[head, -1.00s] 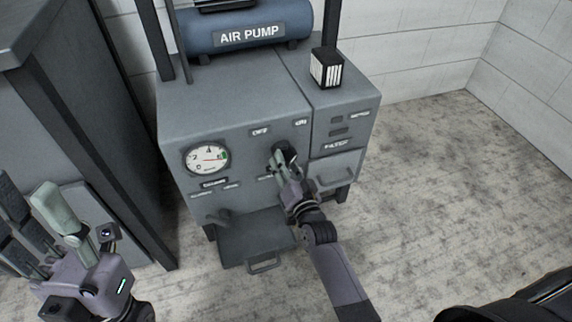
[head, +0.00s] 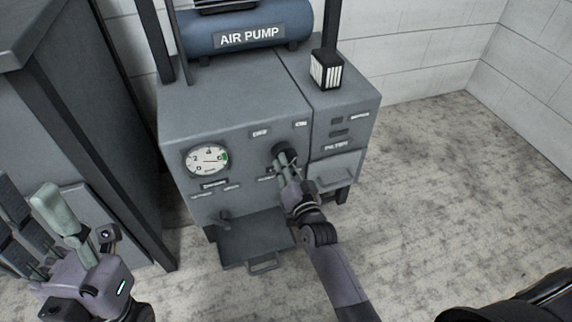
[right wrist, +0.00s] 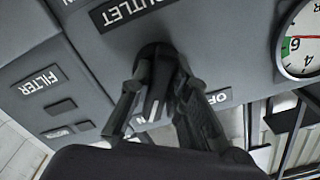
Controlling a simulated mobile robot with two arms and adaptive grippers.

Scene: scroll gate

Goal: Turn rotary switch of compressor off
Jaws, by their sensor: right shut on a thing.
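The compressor (head: 230,108) is a grey cabinet with a blue AIR PUMP tank (head: 290,22) on top. Its black rotary switch (head: 283,149) sits on the front, below the OFF label (head: 260,133) and ON label (head: 301,124). My right gripper (head: 285,162) is shut on the switch. In the right wrist view the fingers straddle the black switch (right wrist: 156,82), with the OFF label (right wrist: 220,97) beside them; the fingers partly hide the ON label. My left gripper (head: 72,215) is away at the lower left; its finger gap is not clear.
A round gauge (head: 207,160) is left of the switch. An open flap with a handle (head: 250,240) sticks out below the front panel. A black and white box (head: 326,70) stands on the cabinet top. A dark cabinet stands at left; the right floor (head: 440,165) is clear.

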